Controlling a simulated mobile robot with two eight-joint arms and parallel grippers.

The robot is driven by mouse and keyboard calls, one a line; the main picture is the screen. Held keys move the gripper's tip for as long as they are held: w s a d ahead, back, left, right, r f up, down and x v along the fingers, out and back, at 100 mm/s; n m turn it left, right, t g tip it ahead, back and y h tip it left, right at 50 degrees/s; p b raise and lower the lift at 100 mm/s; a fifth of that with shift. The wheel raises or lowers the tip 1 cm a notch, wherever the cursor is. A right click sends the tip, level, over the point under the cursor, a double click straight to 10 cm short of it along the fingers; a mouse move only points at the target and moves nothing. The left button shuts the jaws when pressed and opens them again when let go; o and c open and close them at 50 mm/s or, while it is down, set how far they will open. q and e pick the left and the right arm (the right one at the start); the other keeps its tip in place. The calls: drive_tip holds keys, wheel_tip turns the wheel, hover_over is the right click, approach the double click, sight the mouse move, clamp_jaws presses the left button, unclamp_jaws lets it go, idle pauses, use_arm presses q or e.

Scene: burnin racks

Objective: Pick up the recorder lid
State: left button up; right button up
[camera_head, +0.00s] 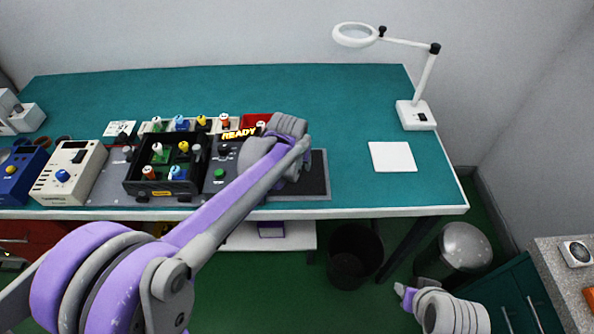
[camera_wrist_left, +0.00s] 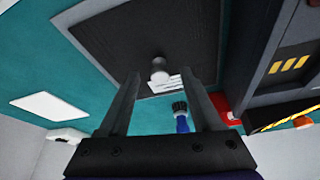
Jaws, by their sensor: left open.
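A dark flat plate with a small grey knob, which looks like the recorder lid (camera_wrist_left: 130,35), lies in front of my left gripper in the left wrist view. My left gripper (camera_wrist_left: 163,80) is open, its two fingers on either side of the line to the knob (camera_wrist_left: 159,70). I see no grip on the knob. In the head view a dark panel (camera_head: 318,176) shows at the right end of the equipment row, partly hidden by my left wrist, which also hides the fingertips. My right gripper (camera_head: 404,295) is low at the right, off the table; its jaws are unclear.
A white pad (camera_head: 392,157) and a magnifier lamp (camera_head: 416,115) are at the right. The back of the teal table (camera_head: 220,90) is clear.

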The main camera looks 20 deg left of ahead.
use_arm(q)
drive_tip(key=shift+w+f, duration=0.2)
drive_tip(key=shift+f, duration=0.25)
drive_tip(key=shift+c, duration=0.2)
clamp_jaws()
drive_tip(key=shift+r, duration=0.1)
